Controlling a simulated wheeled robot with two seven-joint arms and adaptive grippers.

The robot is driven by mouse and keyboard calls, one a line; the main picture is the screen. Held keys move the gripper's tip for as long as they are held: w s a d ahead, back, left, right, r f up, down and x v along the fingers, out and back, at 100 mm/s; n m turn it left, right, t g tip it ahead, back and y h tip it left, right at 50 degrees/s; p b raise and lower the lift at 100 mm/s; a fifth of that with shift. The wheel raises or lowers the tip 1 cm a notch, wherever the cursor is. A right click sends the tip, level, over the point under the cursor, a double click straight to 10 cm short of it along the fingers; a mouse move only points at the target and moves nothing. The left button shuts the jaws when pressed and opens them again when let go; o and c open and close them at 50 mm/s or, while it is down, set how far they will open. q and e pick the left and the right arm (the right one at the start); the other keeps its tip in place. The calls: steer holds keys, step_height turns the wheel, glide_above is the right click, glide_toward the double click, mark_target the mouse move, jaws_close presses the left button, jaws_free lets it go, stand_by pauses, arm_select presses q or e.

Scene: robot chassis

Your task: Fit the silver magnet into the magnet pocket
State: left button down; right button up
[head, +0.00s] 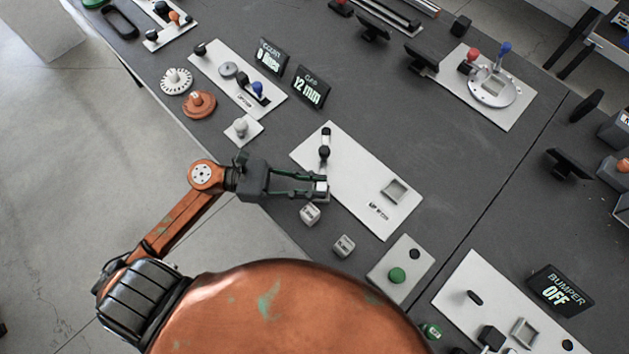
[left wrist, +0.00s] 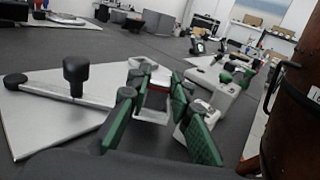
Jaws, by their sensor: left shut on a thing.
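My left gripper (head: 316,187) is shut on a small silver block, the silver magnet (head: 321,186), at its fingertips, over the left edge of a pale plate (head: 350,165). In the left wrist view the silver magnet (left wrist: 152,113) shows between the green-padded fingers (left wrist: 155,112), with a reddish band near its top. A square, raised-rim pocket (head: 395,190), which looks like the magnet pocket, is on the plate to the right of the gripper. It looks empty. The magnet is apart from it. My right gripper is not in view.
A black-knobbed lever (head: 324,151) stands on the same plate and shows large in the left wrist view (left wrist: 76,76). Two loose pale cubes (head: 310,214) (head: 344,245) lie below the gripper. A green button panel (head: 397,275) and bumper panel (head: 480,290) are lower right.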

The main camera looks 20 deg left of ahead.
arm_select(q)
steer(key=c, duration=1.7)
jaws_free()
steer(key=shift+o, duration=0.2)
steer(key=v, duration=1.2)
